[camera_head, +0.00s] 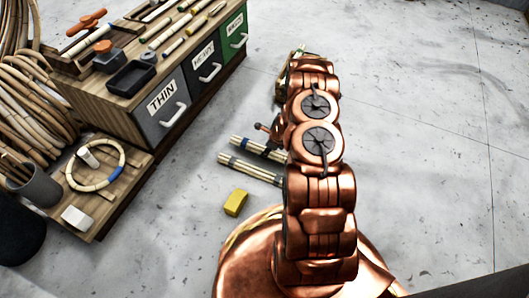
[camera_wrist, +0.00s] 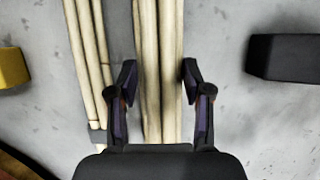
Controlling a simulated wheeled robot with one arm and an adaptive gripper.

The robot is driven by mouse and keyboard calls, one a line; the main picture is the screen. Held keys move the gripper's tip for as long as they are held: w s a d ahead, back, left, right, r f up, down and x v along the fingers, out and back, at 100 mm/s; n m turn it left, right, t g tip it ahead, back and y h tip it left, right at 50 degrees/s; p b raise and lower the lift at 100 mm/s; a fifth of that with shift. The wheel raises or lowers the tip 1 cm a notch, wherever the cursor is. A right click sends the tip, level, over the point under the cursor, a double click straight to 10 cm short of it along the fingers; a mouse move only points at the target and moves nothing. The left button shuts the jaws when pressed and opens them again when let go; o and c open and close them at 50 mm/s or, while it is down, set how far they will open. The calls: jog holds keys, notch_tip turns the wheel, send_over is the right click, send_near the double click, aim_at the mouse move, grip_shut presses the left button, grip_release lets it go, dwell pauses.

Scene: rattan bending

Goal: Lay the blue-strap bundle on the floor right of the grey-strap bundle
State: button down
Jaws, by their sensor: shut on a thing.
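The blue-strap bundle (camera_head: 262,149) of pale rattan rods shows left of my arm in the head view, its right part hidden by the arm. In the wrist view the bundle (camera_wrist: 160,60) runs between both fingers. My gripper (camera_wrist: 159,75) is shut on it. The grey-strap bundle (camera_head: 252,170) lies on the floor roughly parallel to it, nearer the yellow block. In the wrist view the grey-strap bundle (camera_wrist: 88,60) is left of the held one, with a clear gap. I cannot tell whether the held bundle touches the floor.
A yellow block (camera_head: 235,202) lies on the floor near the bundles. A dark block (camera_wrist: 285,57) is at the wrist view's right. A drawer cabinet (camera_head: 160,100) and low wooden platform (camera_head: 112,205) with a rattan ring (camera_head: 72,168) stand left. Floor right of my arm is open.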

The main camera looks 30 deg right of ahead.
jog(key=shift+w+f, duration=0.1)
jog(key=shift+w, duration=0.8)
jog(key=shift+w+f+b, duration=0.1)
jog(key=shift+f+b, duration=1.1)
jog(key=shift+f, duration=0.5)
jog(key=shift+a+f, duration=0.1)
jog(key=shift+f, duration=0.05)
jog(key=c, duration=0.5)
grip_release()
